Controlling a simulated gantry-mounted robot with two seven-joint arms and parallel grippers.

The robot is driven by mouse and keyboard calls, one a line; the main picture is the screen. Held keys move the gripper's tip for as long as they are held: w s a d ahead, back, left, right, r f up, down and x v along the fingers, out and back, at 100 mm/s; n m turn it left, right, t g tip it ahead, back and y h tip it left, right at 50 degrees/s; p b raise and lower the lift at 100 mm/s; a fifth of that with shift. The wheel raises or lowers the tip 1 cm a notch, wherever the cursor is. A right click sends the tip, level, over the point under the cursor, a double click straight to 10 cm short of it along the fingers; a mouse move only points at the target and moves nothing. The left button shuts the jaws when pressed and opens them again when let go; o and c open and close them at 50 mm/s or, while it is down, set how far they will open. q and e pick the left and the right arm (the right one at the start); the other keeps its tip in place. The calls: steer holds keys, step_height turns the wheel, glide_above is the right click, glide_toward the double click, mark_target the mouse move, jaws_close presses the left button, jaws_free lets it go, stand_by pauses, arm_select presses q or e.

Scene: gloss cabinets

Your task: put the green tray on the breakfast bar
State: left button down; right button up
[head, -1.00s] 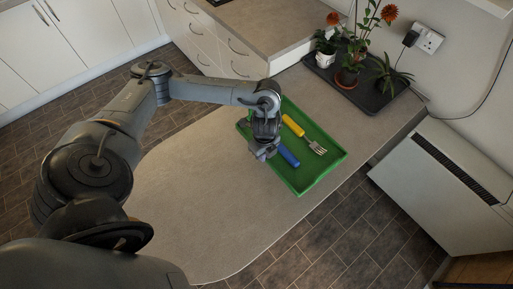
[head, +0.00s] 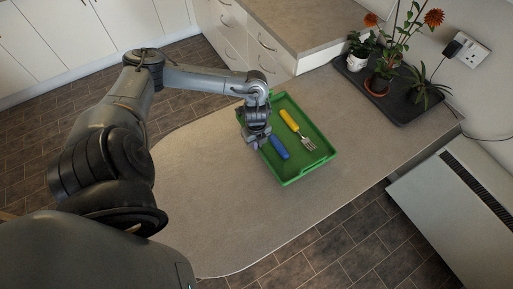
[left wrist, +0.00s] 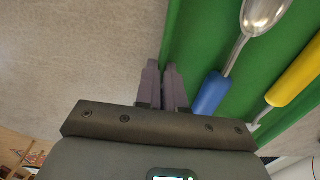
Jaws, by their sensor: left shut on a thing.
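The green tray (head: 318,161) is over the grey breakfast bar (head: 215,200) and looks level. I cannot tell whether it rests on the bar or is slightly above it. It holds a yellow-handled fork (head: 291,122) and a blue-handled spoon (head: 279,148), whose metal bowl shows in the left wrist view (left wrist: 262,14). My left gripper (head: 256,143) is at the tray's left edge. In the left wrist view its fingers (left wrist: 164,78) are shut on the tray's rim, the tray to the right and bare worktop to the left. My right gripper is out of view.
A dark tray (head: 417,104) with potted plants (head: 380,82) stands at the bar's wall end. A white heater (head: 440,215) is beyond the bar's right edge. White drawers (head: 235,38) under another worktop stand behind. The bar's near left part is clear.

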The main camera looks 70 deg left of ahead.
arm_select(q)
steer(key=shift+f, duration=2.1)
steer(key=c, duration=1.2)
jaws_free()
steer(key=shift+c, duration=0.2)
